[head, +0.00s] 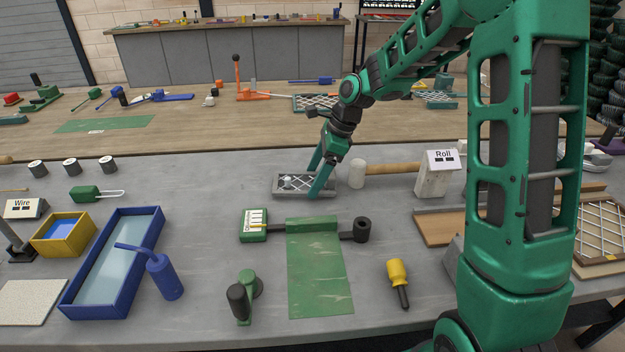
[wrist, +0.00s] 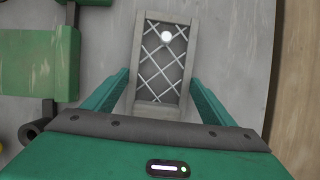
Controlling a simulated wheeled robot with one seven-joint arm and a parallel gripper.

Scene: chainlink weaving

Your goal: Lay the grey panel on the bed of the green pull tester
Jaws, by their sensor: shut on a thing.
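The grey panel (head: 283,190), a grey frame with white diamond mesh and a small white round spot, is at the back middle of the near grey table. My gripper (head: 321,180) is shut on its right end in the head view. In the wrist view the panel (wrist: 141,60) stretches away between my two fingers (wrist: 160,92). I cannot tell whether it touches the table. The green pull tester is in front of it, with a flat, scuffed green bed (head: 318,270), a gauge box (head: 253,225) on the left and a black knob (head: 362,228) on the right. The bed (wrist: 35,65) is bare.
A wooden mallet (head: 390,168) and a block marked Roll (head: 436,175) are right of the panel. A green-and-black tool (head: 244,297) and a yellow-handled screwdriver (head: 398,280) flank the bed's front. A blue tray (head: 150,228) is at left. Table between panel and tester is clear.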

